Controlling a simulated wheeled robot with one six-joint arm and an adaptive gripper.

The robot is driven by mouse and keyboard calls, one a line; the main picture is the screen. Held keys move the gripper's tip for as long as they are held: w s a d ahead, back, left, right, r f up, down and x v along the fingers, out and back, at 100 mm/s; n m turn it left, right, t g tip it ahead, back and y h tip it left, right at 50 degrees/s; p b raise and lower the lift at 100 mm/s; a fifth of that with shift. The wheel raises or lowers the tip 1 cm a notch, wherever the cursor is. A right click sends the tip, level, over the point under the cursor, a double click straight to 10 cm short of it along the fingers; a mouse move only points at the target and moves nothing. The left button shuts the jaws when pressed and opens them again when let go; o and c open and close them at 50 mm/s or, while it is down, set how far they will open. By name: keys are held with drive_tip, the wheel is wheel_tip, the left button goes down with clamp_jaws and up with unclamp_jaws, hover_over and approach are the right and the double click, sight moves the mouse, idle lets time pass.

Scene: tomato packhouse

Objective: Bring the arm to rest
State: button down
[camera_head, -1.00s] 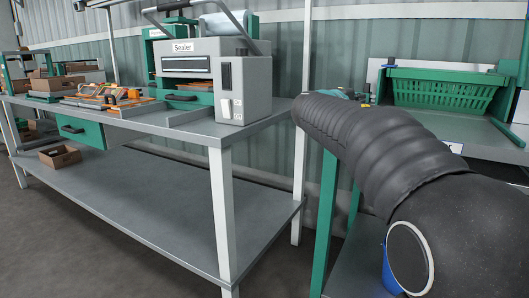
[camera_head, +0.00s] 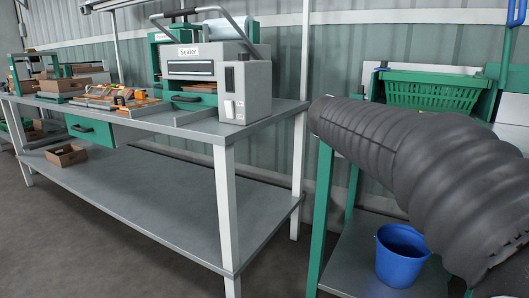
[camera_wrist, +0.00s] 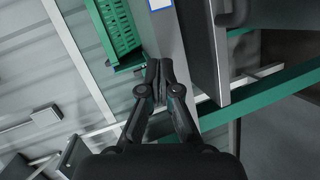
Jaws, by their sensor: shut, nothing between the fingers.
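My gripper (camera_wrist: 159,75) shows in the wrist view with its two dark fingers together and nothing between them. Beyond the fingertips in that view lie a grey surface and a green slotted crate (camera_wrist: 118,28). In the head view my arm, in a dark ribbed sleeve, crosses the right side. My gripper is not visible in the head view.
A grey sealer (camera_head: 243,88) stands on a steel table (camera_head: 180,128) at the left. A small cardboard box (camera_head: 66,156) is on its lower shelf. A blue bucket (camera_head: 398,262) sits on a low shelf below my arm. A green crate (camera_head: 432,92) is behind it.

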drive_tip(key=s+a+f+m+g+y+p, duration=0.1)
drive_tip(key=s+a+f+m+y+p, duration=0.1)
drive_tip(key=s+f, duration=0.4)
drive_tip(key=s+a+f+m+g+y+p, duration=0.2)
drive_tip(key=s+a+f+y, duration=0.3)
drive_tip(key=s, duration=1.1)
drive_tip(key=s+a+f+m+g+y+p, duration=0.1)
drive_tip(key=s+a+f+m+y, duration=0.2)
drive_tip(key=s+f, duration=0.5)
drive_tip(key=s, duration=0.3)
drive_tip(key=shift+a+f+g+p, duration=0.25)
drive_tip(key=shift+g+p, duration=0.15)
